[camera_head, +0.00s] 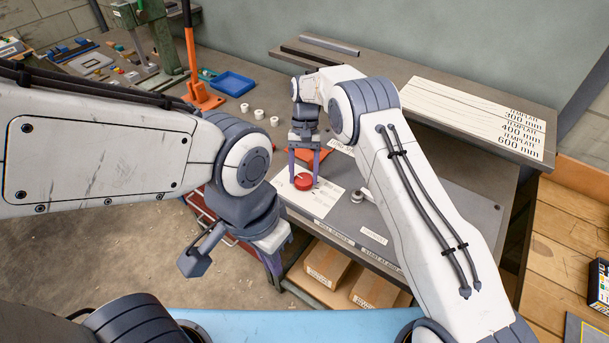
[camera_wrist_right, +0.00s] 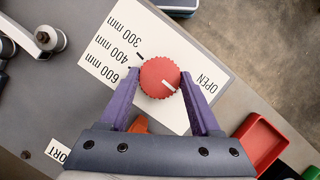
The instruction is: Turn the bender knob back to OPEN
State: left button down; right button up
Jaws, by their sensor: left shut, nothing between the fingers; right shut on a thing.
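The red bender knob (camera_head: 304,181) sits on a white label plate (camera_head: 318,202) on the grey bench top. In the right wrist view the ribbed knob (camera_wrist_right: 158,74) carries a white pointer line aimed at the lower right. The plate (camera_wrist_right: 112,47) reads 300, 400 and 600 mm on the left and OPEN on the right. My right gripper (camera_wrist_right: 160,78) is shut on the knob, with a purple finger on either side. My left gripper (camera_head: 274,266) is shut and empty, low in front of the bench.
A template shelf (camera_head: 470,110) runs along the back of the bench. White rings (camera_head: 259,114) and a blue tray (camera_head: 232,84) stand behind the left arm. Cardboard boxes (camera_head: 327,264) sit under the bench. A red bin (camera_wrist_right: 262,140) shows right of the plate.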

pick_arm(q)
jog(key=shift+f, duration=0.15)
pick_arm(e)
jog(key=shift+n+h, duration=0.5)
jog(key=shift+n, duration=0.7)
jog(key=o, duration=1.4)
jog(key=shift+c, duration=0.2)
